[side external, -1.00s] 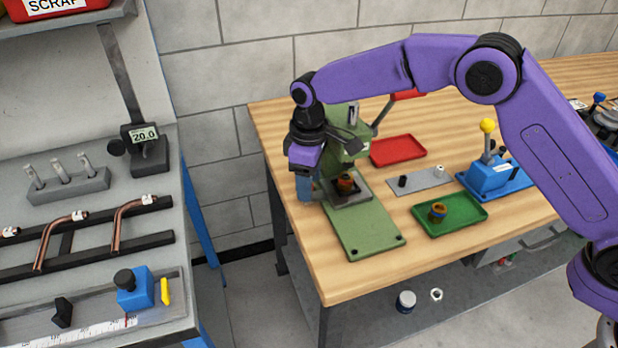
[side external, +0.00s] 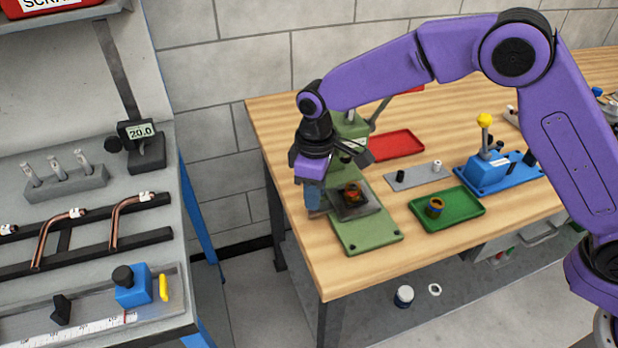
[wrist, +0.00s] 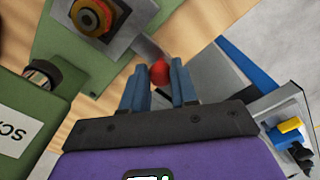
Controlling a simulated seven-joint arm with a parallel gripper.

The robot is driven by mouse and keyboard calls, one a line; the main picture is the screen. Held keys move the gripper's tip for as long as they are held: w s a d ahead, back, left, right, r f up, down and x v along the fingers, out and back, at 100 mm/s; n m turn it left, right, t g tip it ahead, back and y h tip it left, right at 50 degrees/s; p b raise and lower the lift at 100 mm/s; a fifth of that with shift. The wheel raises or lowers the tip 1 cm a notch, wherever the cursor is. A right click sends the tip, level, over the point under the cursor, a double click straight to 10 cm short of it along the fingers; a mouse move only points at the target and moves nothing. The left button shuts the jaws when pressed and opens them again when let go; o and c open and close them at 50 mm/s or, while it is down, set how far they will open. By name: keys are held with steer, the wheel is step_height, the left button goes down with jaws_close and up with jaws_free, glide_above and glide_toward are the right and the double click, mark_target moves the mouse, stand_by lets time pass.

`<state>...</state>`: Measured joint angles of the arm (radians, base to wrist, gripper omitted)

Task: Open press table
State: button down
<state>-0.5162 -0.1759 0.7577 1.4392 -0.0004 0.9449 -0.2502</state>
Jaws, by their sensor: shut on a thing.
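The green press (side external: 345,140) stands at the left end of the wooden bench, with a long green base (side external: 366,234). Its grey press table (side external: 352,209) sits on the base and carries an orange and dark round part (side external: 353,190). In the wrist view the table (wrist: 128,30) has a thin grey bar running to a red knob (wrist: 159,73). My gripper (wrist: 157,75) has its two blue fingers shut on this knob. In the side view my gripper (side external: 313,205) is low at the table's left side, and the knob is hidden there.
A red tray (side external: 397,145), a grey plate (side external: 412,178) with small pins, and a green tray (side external: 470,208) with a round part lie right of the press. A blue toggle fixture (side external: 487,172) stands farther right. The bench's left edge is close to my gripper.

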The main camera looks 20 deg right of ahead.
steer(key=s, duration=0.6)
steer(key=c, duration=0.9)
jaws_free()
steer(key=shift+o, duration=0.2)
step_height(320, 180, up, 18)
steer(key=shift+f, duration=0.25)
steer(key=shift+d, duration=0.1)
